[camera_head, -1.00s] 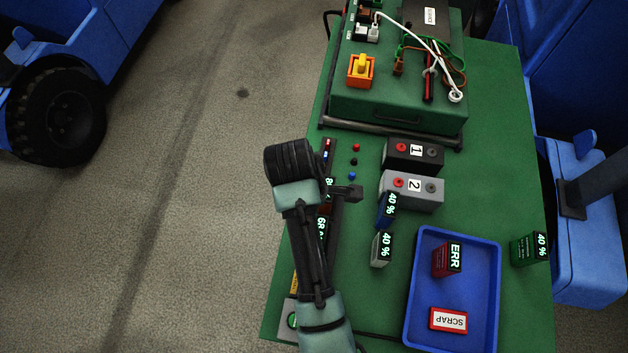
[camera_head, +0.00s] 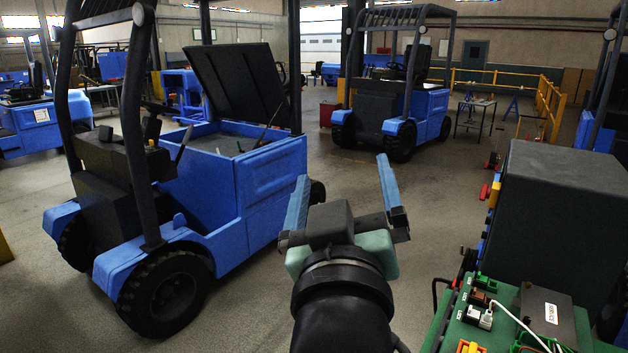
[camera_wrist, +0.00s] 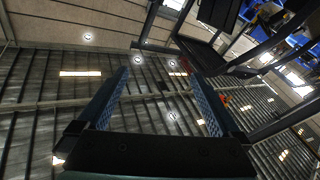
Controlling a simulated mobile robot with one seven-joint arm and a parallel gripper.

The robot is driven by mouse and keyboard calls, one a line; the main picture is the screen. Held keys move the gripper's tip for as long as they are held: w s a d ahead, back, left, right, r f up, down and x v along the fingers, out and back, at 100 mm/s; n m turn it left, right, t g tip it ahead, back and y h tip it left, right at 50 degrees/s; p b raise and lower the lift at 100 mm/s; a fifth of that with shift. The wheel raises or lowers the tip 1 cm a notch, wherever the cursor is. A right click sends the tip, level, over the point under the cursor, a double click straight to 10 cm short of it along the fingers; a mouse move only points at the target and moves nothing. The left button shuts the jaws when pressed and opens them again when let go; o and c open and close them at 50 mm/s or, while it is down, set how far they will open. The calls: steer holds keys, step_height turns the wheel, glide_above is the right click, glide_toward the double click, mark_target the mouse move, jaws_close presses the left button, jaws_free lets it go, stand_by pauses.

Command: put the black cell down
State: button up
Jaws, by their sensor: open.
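My gripper (camera_head: 343,170) is raised in the middle of the head view, with its two blue fingers spread apart and pointing up. It is open, and nothing is between the fingers. The black cell is not visible in either current view. The part of the green bench where the cells stood is out of the current head view.
The green case (camera_head: 510,300) with connectors and a white cable is at the lower right. A large dark box (camera_head: 575,190) stands behind it. A blue forklift (camera_head: 235,190) is at the left and another forklift (camera_head: 400,100) is farther back. Open floor lies between.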

steer(key=s+a+r+m+t+y, duration=0.1)
steer(key=s+a+r+m+t, duration=0.1)
steer(key=s+r+t, duration=0.5)
steer(key=s+a+r, duration=0.1)
steer(key=s+r, duration=0.4)
steer(key=r, duration=0.4)
steer(key=shift+s+r+m+y, duration=0.25)
steer(key=shift+m+y, duration=0.15)
steer(key=shift+a, duration=0.1)
